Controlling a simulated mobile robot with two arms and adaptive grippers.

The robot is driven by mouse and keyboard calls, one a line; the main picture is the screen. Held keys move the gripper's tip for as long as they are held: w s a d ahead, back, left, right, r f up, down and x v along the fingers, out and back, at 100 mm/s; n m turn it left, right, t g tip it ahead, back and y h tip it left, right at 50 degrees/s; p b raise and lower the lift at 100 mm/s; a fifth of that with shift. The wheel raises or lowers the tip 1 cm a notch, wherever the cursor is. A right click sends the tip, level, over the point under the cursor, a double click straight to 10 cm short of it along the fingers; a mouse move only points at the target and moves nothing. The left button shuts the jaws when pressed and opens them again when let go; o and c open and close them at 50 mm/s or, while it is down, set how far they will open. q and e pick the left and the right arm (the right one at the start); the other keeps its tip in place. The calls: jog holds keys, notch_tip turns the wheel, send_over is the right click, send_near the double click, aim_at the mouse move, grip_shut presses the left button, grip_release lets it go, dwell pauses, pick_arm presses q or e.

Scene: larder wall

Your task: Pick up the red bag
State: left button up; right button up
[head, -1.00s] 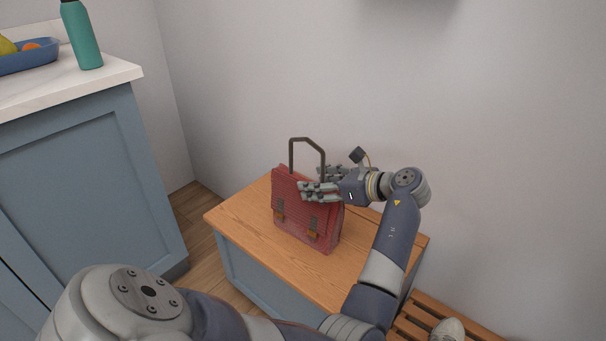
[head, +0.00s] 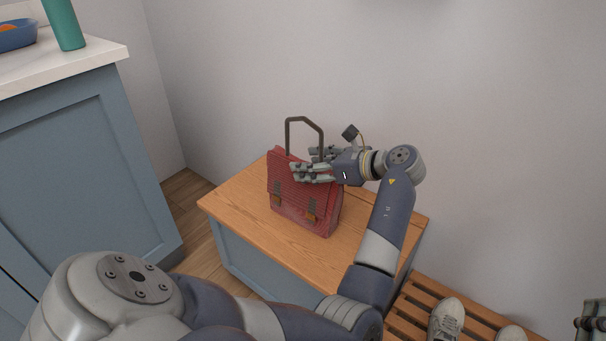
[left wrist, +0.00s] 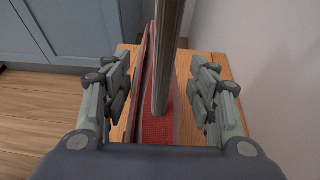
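The red bag (head: 301,205) stands upright on a wooden-topped cabinet (head: 245,213), its dark handle (head: 303,120) standing up. My left gripper (head: 304,162) is at the bag's upper part, with one finger in front and the other behind. In the left wrist view the gripper (left wrist: 163,85) is open, with the handle (left wrist: 168,60) and the red bag (left wrist: 160,130) between its fingers. Gaps show on both sides. My right gripper (head: 591,322) is only partly in view at the lower right edge, away from the bag.
A blue counter unit (head: 85,170) with a white top stands at left, with a teal bottle (head: 64,24) and a blue tray (head: 18,37) on it. The wall is close behind the bag. A slatted rack (head: 420,305) with pale shoes (head: 447,320) is at lower right.

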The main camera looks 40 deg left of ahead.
aim_at(312, 127)
pick_arm(q)
grip_shut()
jog(key=shift+r, duration=0.1)
jog(key=shift+r, duration=0.15)
notch_tip(312, 127, up, 5)
jog(key=shift+f+p, duration=0.2)
jog(key=shift+p, duration=1)
notch_tip(312, 127, up, 4)
jog(key=shift+r+p, duration=0.25)
jog(key=shift+p, duration=0.65)
jog(key=shift+r, duration=0.3)
pick_arm(e)
jog(key=s+d+f+g+h, duration=0.1)
jog(key=f+g+h, duration=0.1)
jog(key=f+g, duration=0.3)
jog(key=d+f+g+h, duration=0.2)
jog(key=f+g, duration=0.4)
jog(key=f, duration=0.8)
jog(key=shift+s+m, duration=0.3)
jog(key=shift+s, duration=0.1)
